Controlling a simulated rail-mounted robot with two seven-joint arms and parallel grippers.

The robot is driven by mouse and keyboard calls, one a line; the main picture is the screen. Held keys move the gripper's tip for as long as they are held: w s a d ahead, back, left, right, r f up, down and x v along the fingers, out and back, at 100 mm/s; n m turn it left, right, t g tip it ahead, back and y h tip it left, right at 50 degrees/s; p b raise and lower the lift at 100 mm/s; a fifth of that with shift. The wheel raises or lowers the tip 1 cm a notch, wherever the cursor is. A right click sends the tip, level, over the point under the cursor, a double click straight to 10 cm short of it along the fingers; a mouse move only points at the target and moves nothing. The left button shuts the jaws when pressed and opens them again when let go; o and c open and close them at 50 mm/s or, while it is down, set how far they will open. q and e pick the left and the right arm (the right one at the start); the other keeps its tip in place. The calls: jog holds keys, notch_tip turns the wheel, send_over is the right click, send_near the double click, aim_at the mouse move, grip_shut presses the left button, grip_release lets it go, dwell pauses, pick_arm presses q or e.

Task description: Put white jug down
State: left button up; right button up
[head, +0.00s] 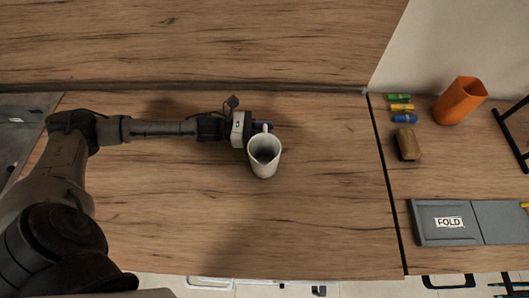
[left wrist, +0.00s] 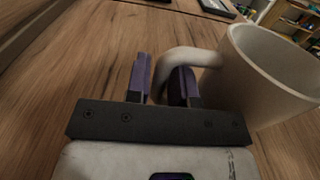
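The white jug (head: 264,162) is upright over the middle of the wooden worktop (head: 310,220), its open mouth facing up. My left gripper (head: 262,126) reaches in from the left at the jug's handle side. In the left wrist view the jug (left wrist: 268,80) stands to the right of the fingers. Its handle (left wrist: 190,57) curves down between the two purple-padded fingers (left wrist: 162,82), which close on it from both sides. The jug's base is hidden, so I cannot tell whether it touches the worktop. My right gripper is not in view.
The worktop around the jug is clear. Past a dark seam at right are an orange cup (head: 460,100), a brown block (head: 408,144), several coloured pegs or clips (head: 401,107), and a grey folding board (head: 448,233) marked FOLD. A wooden splashback (head: 200,40) rises behind.

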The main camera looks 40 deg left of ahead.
pick_arm(q)
grip_shut()
jog(key=shift+r, duration=0.1)
